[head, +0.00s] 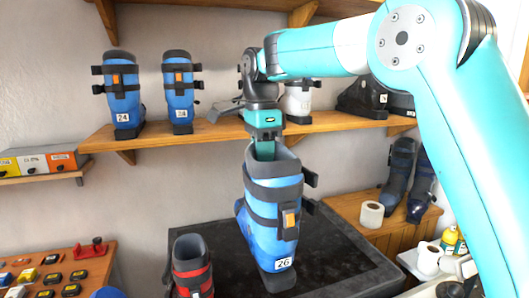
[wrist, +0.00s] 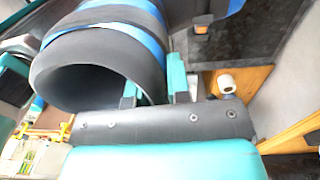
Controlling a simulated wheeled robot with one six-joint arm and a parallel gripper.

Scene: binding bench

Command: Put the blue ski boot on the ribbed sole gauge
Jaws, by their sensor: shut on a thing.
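The blue ski boot (head: 268,205), labelled 26, hangs upright from my gripper (head: 265,150) over a dark bench top. My gripper is shut on the upper cuff. In the wrist view, the teal fingers of my gripper (wrist: 155,88) pinch the cuff wall of the blue boot (wrist: 100,60), one inside the opening and one outside. I cannot tell how far the sole is above the bench top. I cannot make out the ribbed sole gauge in either view; the boot may hide it.
The dark bench top (head: 335,262) has bare room right of the boot. A red boot (head: 191,268) stands at its left. Two blue boots (head: 122,95) (head: 178,93) stand on the wall shelf (head: 215,132) behind. A paper roll (head: 372,214) and dark boots (head: 398,175) are at right.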

